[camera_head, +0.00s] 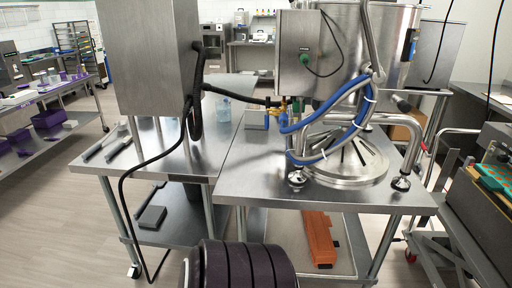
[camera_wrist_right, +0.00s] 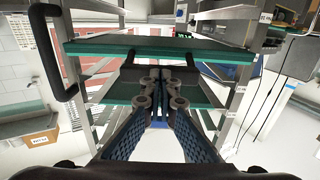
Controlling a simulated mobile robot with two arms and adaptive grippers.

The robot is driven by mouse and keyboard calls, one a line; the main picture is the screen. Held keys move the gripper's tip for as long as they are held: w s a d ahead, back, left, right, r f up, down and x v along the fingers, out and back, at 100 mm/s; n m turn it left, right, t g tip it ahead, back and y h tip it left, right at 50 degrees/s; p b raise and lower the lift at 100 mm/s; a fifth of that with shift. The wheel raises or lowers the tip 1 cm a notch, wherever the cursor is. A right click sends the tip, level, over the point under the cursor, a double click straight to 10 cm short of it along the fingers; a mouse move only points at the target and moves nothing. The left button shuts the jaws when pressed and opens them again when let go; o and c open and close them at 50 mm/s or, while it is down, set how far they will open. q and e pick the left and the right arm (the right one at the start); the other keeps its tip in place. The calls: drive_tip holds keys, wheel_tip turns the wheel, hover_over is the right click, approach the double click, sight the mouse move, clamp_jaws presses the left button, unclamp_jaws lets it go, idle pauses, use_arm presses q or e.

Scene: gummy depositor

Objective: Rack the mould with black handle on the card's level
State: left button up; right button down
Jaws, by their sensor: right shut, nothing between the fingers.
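My right gripper (camera_wrist_right: 160,82) is shut and empty in the right wrist view, its two fingers together. Beyond it is a rack with metal posts (camera_wrist_right: 92,122). A teal-edged tray or mould (camera_wrist_right: 160,47) spans the rack just above the fingertips, with dark bracket-like parts below it on both sides of the fingers. Another teal-edged level (camera_wrist_right: 115,95) lies lower, partly hidden by the fingers. Small white labels (camera_wrist_right: 240,89) are on the right posts; their text is too small to read. In the head view a teal and orange mould (camera_head: 492,178) lies at the right edge. My left gripper is in neither view.
A black handle (camera_wrist_right: 52,60) stands out at the rack's left. A cardboard box (camera_wrist_right: 30,141) is at lower left. In the head view a steel table (camera_head: 255,180) carries the depositor with blue hoses (camera_head: 345,125). A second table (camera_head: 150,165) holds tools (camera_head: 103,143).

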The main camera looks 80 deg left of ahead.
drive_tip(key=shift+w, duration=0.1)
drive_tip(key=shift+b+x, duration=1.2)
drive_tip(key=shift+x, duration=2.35)
drive_tip(key=p+v, duration=0.6)
drive_tip(key=v, duration=0.4)
drive_tip(key=v, duration=1.2)
drive_tip(key=shift+f, duration=0.1)
